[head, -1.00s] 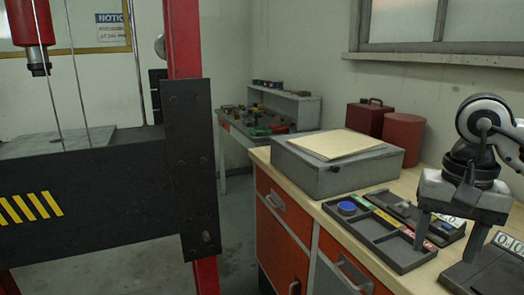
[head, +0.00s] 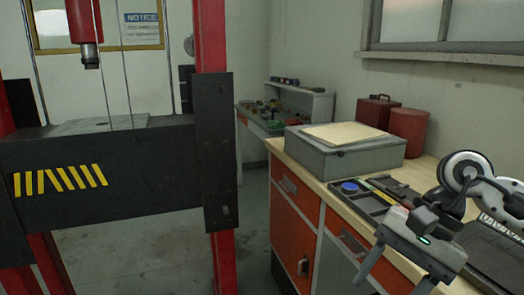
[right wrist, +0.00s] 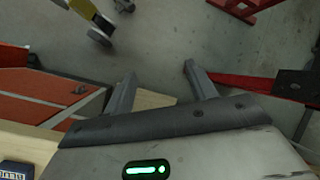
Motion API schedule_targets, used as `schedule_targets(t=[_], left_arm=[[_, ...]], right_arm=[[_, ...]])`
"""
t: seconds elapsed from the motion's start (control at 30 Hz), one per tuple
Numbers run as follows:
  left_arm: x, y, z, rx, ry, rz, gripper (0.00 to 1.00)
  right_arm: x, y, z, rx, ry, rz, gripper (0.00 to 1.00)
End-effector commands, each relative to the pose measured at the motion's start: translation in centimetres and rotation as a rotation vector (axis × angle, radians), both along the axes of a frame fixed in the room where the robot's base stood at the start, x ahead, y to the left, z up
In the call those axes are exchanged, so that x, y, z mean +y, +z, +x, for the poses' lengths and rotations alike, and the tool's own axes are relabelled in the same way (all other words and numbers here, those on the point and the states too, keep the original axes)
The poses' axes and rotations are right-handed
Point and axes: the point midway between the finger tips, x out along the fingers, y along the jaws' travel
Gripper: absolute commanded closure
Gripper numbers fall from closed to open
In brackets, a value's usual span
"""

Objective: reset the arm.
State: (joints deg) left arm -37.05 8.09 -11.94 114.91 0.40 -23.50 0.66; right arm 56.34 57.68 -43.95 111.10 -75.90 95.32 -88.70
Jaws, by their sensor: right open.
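My right arm (head: 462,182) comes in from the right in the head view, white and black, bent above the wooden workbench. Its gripper (head: 388,283) hangs tilted at the bench's front edge with its two grey fingers apart. In the right wrist view the gripper (right wrist: 160,70) is open, with nothing between the fingers and the grey floor beyond them. My left gripper is in neither view.
A red-framed press with a black beam (head: 150,180) stands at left. Floor shows between them.

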Motion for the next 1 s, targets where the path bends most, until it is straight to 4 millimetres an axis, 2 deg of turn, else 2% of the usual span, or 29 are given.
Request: schedule_targets(t=[0.03,0.07,0.17,0.23,0.3,0.33,0.4,0.47,0.57,0.63,0.67,0.7,0.77,0.8,0.9,1.0], left_arm=[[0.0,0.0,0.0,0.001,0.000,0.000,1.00],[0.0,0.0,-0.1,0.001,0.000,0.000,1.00],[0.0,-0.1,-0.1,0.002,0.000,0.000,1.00],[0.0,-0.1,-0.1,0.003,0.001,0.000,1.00],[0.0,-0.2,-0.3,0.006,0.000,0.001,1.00],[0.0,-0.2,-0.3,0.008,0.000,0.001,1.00],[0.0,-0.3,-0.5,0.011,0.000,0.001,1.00],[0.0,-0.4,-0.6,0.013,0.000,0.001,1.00],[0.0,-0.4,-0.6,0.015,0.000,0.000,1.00],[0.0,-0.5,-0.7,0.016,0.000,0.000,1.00],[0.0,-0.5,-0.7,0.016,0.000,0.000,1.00],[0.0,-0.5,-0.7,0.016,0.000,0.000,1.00],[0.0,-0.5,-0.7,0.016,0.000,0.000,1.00],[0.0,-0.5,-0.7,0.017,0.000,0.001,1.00],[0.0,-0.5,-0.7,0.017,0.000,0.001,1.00],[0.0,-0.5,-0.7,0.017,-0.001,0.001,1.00]], right_arm=[[2.2,-0.7,-0.5,0.055,-0.026,0.086,0.44],[3.5,-0.9,-0.8,0.093,-0.049,0.142,0.44],[8.5,-1.0,-2.1,0.286,-0.166,0.379,0.44],[12.1,-0.3,-2.8,0.493,-0.292,0.580,0.44],[14.9,0.9,-2.7,0.762,-0.452,0.785,0.44],[15.6,1.4,-2.4,0.888,-0.526,0.868,0.44],[16.3,2.0,-1.0,1.200,-0.708,1.043,0.44],[15.9,1.6,0.6,1.491,-0.874,1.174,0.44],[13.7,-1.9,3.3,2.006,-1.156,1.359,0.44],[11.5,-6.4,4.2,2.387,-1.356,1.463,0.44],[10.5,-8.5,4.2,-2.326,1.312,-1.373,0.44],[9.4,-11.4,3.8,-2.189,1.224,-1.237,0.44],[8.0,-15.5,2.6,-1.996,1.101,-1.065,0.44],[7.3,-18.1,1.5,-1.879,1.027,-0.969,0.44],[6.1,-23.5,-2.0,-1.621,0.866,-0.784,0.44],[5.5,-27.1,-5.2,-1.434,0.751,-0.665,0.44]])
